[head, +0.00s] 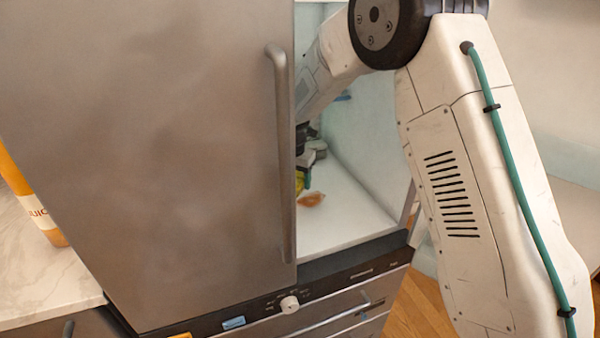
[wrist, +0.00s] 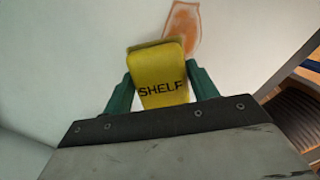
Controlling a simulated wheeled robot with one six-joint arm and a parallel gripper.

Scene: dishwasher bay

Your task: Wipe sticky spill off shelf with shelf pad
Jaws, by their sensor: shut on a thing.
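A yellow pad marked "SHELF" (wrist: 160,78) is held between the two green fingers of my gripper (wrist: 160,85) in the wrist view. In the head view my gripper (head: 308,158) is inside the cabinet, partly hidden by the door, and only a bit of the yellow pad (head: 299,182) shows. An orange-brown spill (wrist: 184,26) lies on the white shelf just beyond the pad's far edge, partly behind it in the wrist view. The spill (head: 311,199) shows in the head view on the shelf (head: 340,215), close to my gripper. I cannot tell whether the pad touches the shelf.
A steel door (head: 160,150) with a long handle (head: 282,150) covers the left of the opening. The cabinet's right wall (head: 372,140) is close to my arm. A juice bottle (head: 35,205) stands on the counter (head: 45,285) at left. The shelf's front right is clear.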

